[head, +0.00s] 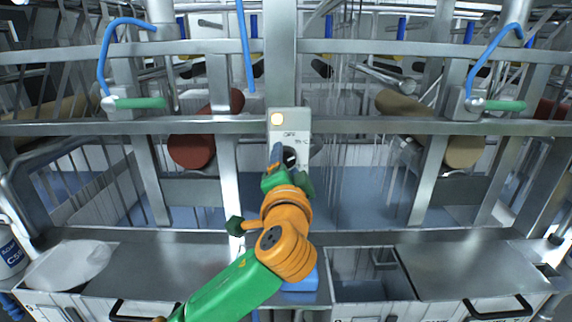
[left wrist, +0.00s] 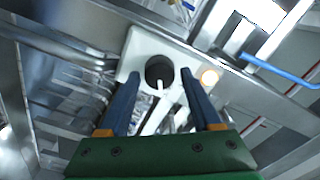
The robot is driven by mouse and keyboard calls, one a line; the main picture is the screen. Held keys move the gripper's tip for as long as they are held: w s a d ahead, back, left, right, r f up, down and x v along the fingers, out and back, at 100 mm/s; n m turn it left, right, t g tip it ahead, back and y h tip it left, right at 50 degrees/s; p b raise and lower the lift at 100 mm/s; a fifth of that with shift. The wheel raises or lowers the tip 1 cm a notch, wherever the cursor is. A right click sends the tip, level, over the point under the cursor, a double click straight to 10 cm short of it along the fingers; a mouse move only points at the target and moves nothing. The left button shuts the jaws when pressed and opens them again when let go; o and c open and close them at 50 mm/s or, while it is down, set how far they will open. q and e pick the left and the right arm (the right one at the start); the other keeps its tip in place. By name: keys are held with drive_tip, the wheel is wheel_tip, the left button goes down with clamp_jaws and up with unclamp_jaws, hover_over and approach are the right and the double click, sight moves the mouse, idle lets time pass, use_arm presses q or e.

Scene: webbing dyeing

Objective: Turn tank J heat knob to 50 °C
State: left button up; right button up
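The heat control box (head: 304,126) is a pale grey panel on the central steel post, with a lit amber lamp (head: 277,119) and an OFF mark. Its dark round knob (head: 290,157) is partly hidden by my left gripper (head: 281,162) in the head view. In the left wrist view, the black knob (left wrist: 159,70) has a pale pointer bar and sits between the two blue fingertips of the left gripper (left wrist: 160,76). The fingers are apart, with a gap on each side of the knob. How far the tips reach along it is unclear. My right gripper is not in view.
Steel rails (head: 390,126) cross in front of the tanks. Valves with green handles (head: 140,103) and blue hoses hang on both sides. Red (head: 193,149) and tan (head: 463,151) rolls lie behind. A steel counter (head: 445,268) with an open bin runs below.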

use_arm(q)
drive_tip(key=shift+o, duration=0.5)
drive_tip(key=shift+s+f, duration=0.1)
drive_tip(key=s+b, duration=0.3)
drive_tip(key=s, duration=0.4)
drive_tip(key=shift+b, duration=0.3)
drive_tip(key=shift+w, duration=0.1)
